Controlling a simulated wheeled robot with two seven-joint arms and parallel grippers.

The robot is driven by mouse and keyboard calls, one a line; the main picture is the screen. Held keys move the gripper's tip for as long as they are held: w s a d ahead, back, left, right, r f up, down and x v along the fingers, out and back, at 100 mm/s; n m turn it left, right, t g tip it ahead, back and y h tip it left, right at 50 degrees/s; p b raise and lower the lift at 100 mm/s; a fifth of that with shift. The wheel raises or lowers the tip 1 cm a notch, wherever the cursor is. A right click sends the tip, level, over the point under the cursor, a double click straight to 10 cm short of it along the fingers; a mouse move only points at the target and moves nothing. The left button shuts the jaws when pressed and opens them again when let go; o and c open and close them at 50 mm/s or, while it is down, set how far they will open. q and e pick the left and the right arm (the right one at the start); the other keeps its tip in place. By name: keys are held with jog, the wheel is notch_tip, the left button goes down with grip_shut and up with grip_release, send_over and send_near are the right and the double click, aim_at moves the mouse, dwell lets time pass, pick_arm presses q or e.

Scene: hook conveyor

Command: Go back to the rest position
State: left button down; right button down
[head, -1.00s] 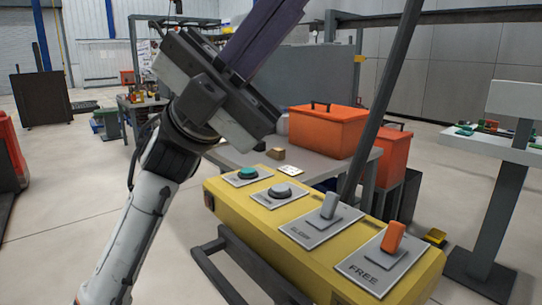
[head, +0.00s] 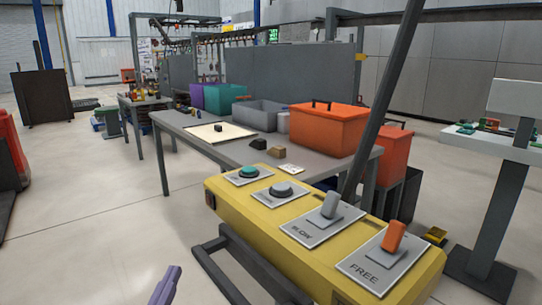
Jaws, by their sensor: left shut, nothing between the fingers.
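My left gripper (head: 167,286) shows only as a purple fingertip at the bottom edge, left of the middle. It is shut and empty, and apart from everything else in view. The rest of that gripper and its arm are out of the picture. My right gripper is not in view. The yellow control box (head: 268,217) stands to the right of the left gripper. On it are a green button (head: 248,171), a grey button (head: 281,188), a grey lever (head: 330,206) on a plate that seems to read SLOW, and an orange lever (head: 393,237) marked FREE.
A dark slanted post (head: 396,92) rises behind the box. Behind it a grey table (head: 183,124) carries an orange toolbox (head: 326,131), a grey bin (head: 258,115) and a white board (head: 219,132). A stand (head: 497,205) is at the right.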

pick_arm(q)
jog(key=s+d+f+g, duration=0.1)
jog(key=s+f+g, duration=0.2)
jog(key=s+f, duration=0.5)
jog(key=s+d+f+m+g+p, duration=0.1)
jog(key=s+f+g, duration=0.3)
jog(key=s+f, duration=0.5)
jog(key=s+d+f+g, duration=0.2)
jog(key=s+f+g, duration=0.1)
jog(key=s+f, duration=0.5)
jog(key=shift+s+d+f+m+g+h, duration=0.3)
jog(key=shift+s+d+f+g, duration=0.1)
jog(key=shift+f, duration=0.25)
